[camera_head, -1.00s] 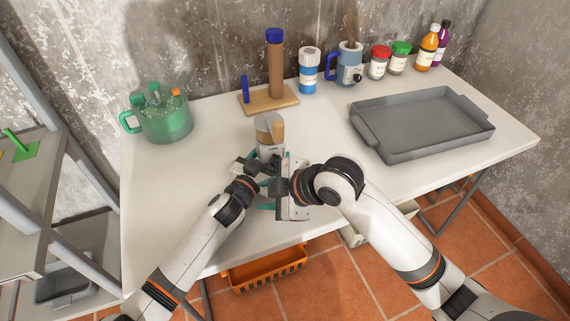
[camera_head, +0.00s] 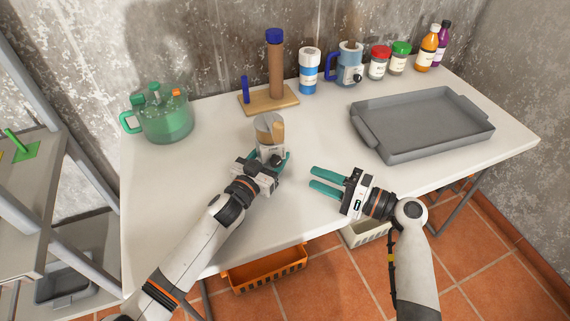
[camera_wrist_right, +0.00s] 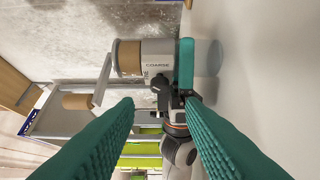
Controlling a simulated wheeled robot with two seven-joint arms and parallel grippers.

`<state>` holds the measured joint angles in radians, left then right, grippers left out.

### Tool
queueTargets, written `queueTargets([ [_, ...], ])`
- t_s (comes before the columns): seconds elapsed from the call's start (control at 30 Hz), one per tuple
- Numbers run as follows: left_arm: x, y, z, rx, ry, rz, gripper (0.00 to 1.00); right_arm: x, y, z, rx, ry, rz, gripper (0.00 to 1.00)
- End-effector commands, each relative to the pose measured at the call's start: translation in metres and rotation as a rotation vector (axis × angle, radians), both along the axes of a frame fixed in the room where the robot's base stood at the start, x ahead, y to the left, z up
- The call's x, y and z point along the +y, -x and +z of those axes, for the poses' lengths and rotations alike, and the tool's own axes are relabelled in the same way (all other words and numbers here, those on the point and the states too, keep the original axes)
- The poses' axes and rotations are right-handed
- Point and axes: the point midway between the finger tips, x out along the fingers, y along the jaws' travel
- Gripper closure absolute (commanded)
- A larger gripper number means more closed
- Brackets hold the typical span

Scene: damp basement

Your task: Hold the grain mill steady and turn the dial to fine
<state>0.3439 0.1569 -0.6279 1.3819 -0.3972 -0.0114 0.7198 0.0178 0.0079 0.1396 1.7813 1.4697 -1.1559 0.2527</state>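The grain mill (camera_head: 268,125), a pale upright cylinder with a wood-coloured part, stands upright on the white table (camera_head: 215,165). In the right wrist view the mill (camera_wrist_right: 157,52) lies sideways, with the word COARSE above a black dial (camera_wrist_right: 160,88); the dial's exact setting is unclear. My left gripper (camera_head: 270,160) is at the mill's lower body, its teal fingers around it and seemingly closed on it; one finger is partly hidden. My right gripper (camera_head: 313,177) is open and empty, to the right of the mill and apart from it, fingers pointing toward it.
A green pot (camera_head: 165,122) holds bottles at the left. A wooden board (camera_head: 262,102) with a tall brown cylinder, a blue-white jar (camera_head: 308,72), a blue-handled device (camera_head: 348,65), jars and bottles line the back. A grey tray (camera_head: 425,122) takes the right side. The table centre is clear.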

Motion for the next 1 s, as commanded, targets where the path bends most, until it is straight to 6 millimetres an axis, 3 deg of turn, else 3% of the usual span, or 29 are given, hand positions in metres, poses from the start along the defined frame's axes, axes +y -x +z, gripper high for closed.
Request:
queueTargets([
  [0.2, 0.000, 0.000, 0.000, 0.000, 0.000, -0.001, 0.79, 0.040, -0.025, 0.001, -0.003, -0.001, 0.002, 0.64],
  [0.4, 0.000, 0.000, 0.000, 0.001, -0.001, 0.000, 0.79, 0.067, -0.042, 0.001, -0.003, 0.001, 0.003, 0.64],
  [0.6, 0.000, 0.000, 0.000, 0.001, -0.001, 0.000, 0.79, 0.080, -0.050, 0.000, -0.004, 0.004, 0.003, 0.64],
  [0.87, 0.000, 0.000, 0.000, 0.001, -0.001, 0.000, 0.79, 0.081, -0.050, 0.000, -0.004, 0.005, 0.003, 0.64],
  [1.0, 0.000, 0.000, 0.000, 0.001, -0.001, 0.000, 0.79, 0.081, -0.050, 0.000, -0.004, 0.005, 0.003, 0.82],
])
